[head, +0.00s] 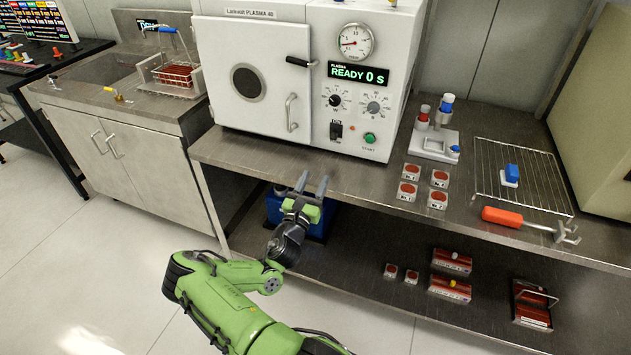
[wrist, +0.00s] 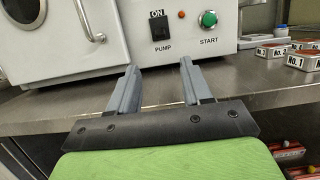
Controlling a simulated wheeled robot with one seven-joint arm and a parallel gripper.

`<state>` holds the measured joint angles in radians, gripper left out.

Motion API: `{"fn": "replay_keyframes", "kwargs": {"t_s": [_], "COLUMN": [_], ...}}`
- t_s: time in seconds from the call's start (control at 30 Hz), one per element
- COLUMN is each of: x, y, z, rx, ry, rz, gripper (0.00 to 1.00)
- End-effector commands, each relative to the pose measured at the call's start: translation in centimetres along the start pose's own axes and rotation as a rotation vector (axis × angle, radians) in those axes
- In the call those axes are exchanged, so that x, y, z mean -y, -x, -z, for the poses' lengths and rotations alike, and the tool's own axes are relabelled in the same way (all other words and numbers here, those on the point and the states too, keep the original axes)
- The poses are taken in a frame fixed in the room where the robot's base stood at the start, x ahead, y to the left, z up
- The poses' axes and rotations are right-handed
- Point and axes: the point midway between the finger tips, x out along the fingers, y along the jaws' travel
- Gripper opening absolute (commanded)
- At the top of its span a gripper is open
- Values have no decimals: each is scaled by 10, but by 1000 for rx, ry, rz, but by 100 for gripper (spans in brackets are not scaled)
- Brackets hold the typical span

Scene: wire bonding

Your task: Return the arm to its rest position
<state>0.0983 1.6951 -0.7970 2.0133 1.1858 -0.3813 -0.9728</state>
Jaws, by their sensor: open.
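My green arm reaches up from the bottom of the head view. My gripper (head: 312,184) is open and empty, in front of the bench's front edge and below the plasma machine (head: 255,120). In the wrist view, the two grey fingers of my gripper (wrist: 158,85) stand apart with nothing between them. They point toward the steel bench edge and the machine's front, with its PUMP switch (wrist: 160,26) and green START button (wrist: 208,19). I cannot tell whether the fingertips touch the bench edge.
The steel bench (head: 300,160) holds several small numbered boxes (head: 409,191), a wire rack (head: 535,185) and an orange-handled tool (head: 502,217). A blue container (head: 275,205) stands on the lower shelf behind my gripper. Open floor (head: 125,265) lies to the left, before a sink cabinet (head: 150,165).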

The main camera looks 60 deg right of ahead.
Motion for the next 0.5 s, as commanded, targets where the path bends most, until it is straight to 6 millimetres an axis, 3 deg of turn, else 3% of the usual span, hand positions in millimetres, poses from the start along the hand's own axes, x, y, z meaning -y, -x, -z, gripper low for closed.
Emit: {"fn": "replay_keyframes", "kwargs": {"t_s": [0.5], "x": [2], "y": [-1], "z": [-5], "rx": [-2], "ry": [-27], "rz": [18], "gripper": [49]}}
